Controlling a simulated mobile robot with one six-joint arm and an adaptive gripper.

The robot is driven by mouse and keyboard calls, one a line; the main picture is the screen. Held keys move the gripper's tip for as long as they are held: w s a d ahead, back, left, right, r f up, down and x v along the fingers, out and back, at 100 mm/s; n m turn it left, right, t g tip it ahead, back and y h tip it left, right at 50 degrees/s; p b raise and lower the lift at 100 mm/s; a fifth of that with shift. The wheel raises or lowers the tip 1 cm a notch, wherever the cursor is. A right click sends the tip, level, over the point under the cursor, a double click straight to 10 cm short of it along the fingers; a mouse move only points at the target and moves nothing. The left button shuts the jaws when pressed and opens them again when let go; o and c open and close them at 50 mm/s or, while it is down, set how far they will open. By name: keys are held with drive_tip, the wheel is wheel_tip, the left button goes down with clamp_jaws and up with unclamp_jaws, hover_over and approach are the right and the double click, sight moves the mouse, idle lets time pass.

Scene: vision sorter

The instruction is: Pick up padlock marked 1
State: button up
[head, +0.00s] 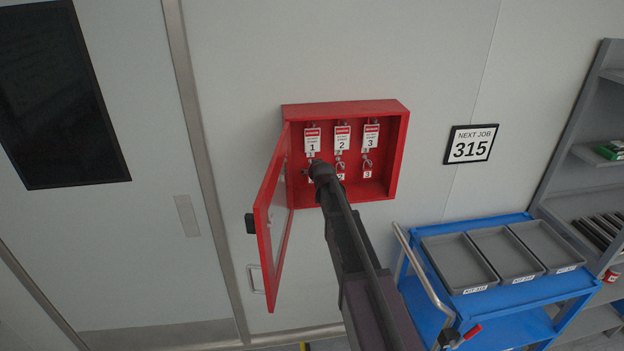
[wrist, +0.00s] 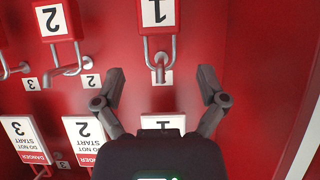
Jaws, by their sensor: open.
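In the wrist view, which is upside down, the padlock marked 1 (wrist: 158,14) is red with a white label and hangs by its grey shackle on a hook against the red back wall. It is cut off by the top edge. My gripper (wrist: 161,78) is open and empty, its fingers spread on either side of the hook line, with the padlock body beyond the fingertips. In the head view, my gripper (head: 309,171) is at the left part of the red cabinet (head: 345,107), and it and my arm mostly hide padlock 1.
Padlock 2 (wrist: 53,18) hangs beside padlock 1, and padlock 3 (head: 367,174) is farther right in the head view. Danger tags (head: 342,139) hang above. The open cabinet door (head: 264,218) stands left of my arm. A blue cart (head: 510,300) with grey trays is at lower right.

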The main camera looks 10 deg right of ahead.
drive_tip(key=shift+b+x, duration=0.85)
drive_tip(key=shift+x, duration=1.45)
drive_tip(key=shift+r, duration=0.15)
clamp_jaws()
